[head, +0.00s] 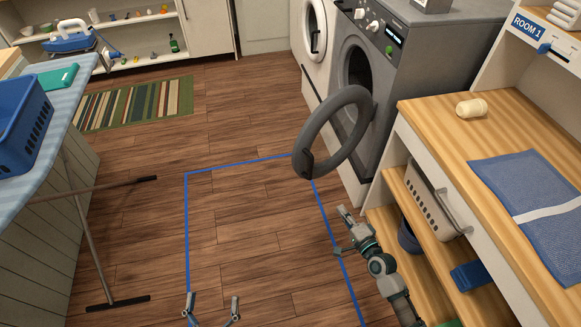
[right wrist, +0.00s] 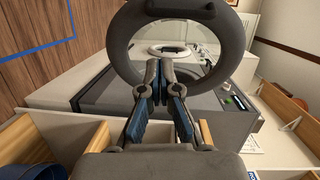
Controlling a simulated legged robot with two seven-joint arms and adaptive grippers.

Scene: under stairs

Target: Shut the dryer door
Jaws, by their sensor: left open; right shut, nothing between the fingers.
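The grey dryer (head: 415,70) stands at the back right. Its round door (head: 309,140), a thick grey ring, is swung wide open toward me and leaves the dark drum opening (head: 357,68) exposed. My right gripper (head: 344,212) is shut and empty, below and slightly right of the door, apart from it in the head view. In the right wrist view the shut fingers (right wrist: 160,68) overlap the door ring (right wrist: 236,50); I cannot tell if they touch. My left gripper (head: 212,307) is open and empty over the floor at the bottom edge.
A wooden-topped counter (head: 430,120) with shelves lies close right of my right arm. A white machine (head: 314,35) stands beyond the dryer. An ironing board (head: 70,85) with a blue basket (head: 22,125) is at left. The blue-taped floor (head: 240,205) between is clear.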

